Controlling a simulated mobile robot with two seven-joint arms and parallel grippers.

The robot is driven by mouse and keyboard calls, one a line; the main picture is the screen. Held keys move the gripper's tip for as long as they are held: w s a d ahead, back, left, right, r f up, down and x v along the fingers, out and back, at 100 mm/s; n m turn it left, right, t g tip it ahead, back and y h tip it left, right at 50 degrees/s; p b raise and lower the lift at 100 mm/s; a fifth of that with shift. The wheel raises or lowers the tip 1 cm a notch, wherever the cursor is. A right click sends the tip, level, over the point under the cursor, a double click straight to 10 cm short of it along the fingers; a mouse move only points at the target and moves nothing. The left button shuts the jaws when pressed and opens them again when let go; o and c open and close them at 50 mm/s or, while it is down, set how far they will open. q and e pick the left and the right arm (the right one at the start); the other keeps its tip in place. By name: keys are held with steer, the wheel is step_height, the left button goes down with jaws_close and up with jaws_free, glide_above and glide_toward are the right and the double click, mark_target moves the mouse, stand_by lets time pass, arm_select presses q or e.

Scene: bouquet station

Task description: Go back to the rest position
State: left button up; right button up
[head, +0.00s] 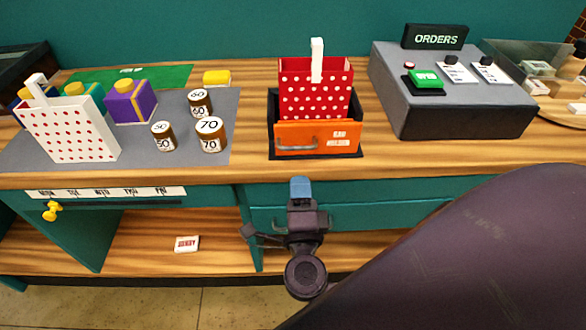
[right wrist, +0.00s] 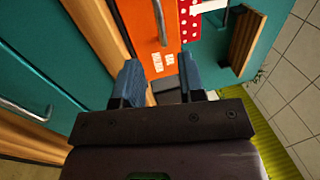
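My right gripper (head: 301,188) is in front of the table's front edge, below the orange drawer box (head: 290,140), holding nothing that I can see. In the right wrist view its two blue fingers (right wrist: 160,76) stand apart with an empty gap between them. The orange front (right wrist: 146,28) shows beyond them with its metal handle. A red bag with white dots (head: 315,92) and a white handle stands upright in the orange box; part of it also shows in the right wrist view (right wrist: 188,28). My left gripper is in neither view.
A white dotted bag (head: 70,132), a purple box (head: 131,103) and several brown numbered weights (head: 209,135) stand on a grey mat at left. A grey orders console (head: 452,108) stands at right. A small white box (head: 186,244) lies on the lower shelf.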

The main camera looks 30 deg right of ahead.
steer(key=w+a+f+n+t+y, duration=0.1)
steer(key=a+f+n+y, duration=0.2)
steer(key=n+y, duration=0.45)
steer(key=a+f+n+y, duration=0.3)
steer(key=a+n+y, duration=0.15)
steer(key=n, duration=0.65)
steer(key=s+d+f+n+g, duration=0.3)
steer(key=s+d+f, duration=0.2)
steer(key=f, duration=0.2)
steer(key=s+d+f+n+g+h, duration=0.1)
steer(key=s+d+f+n+g, duration=0.2)
steer(key=s+d+f+n, duration=0.1)
step_height(320, 180, down, 3)
steer(key=shift+s+d+f+g+h, duration=0.1)
steer(key=shift+s+d+g+h, duration=0.3)
steer(key=shift+d, duration=0.6)
stand_by(0.4)
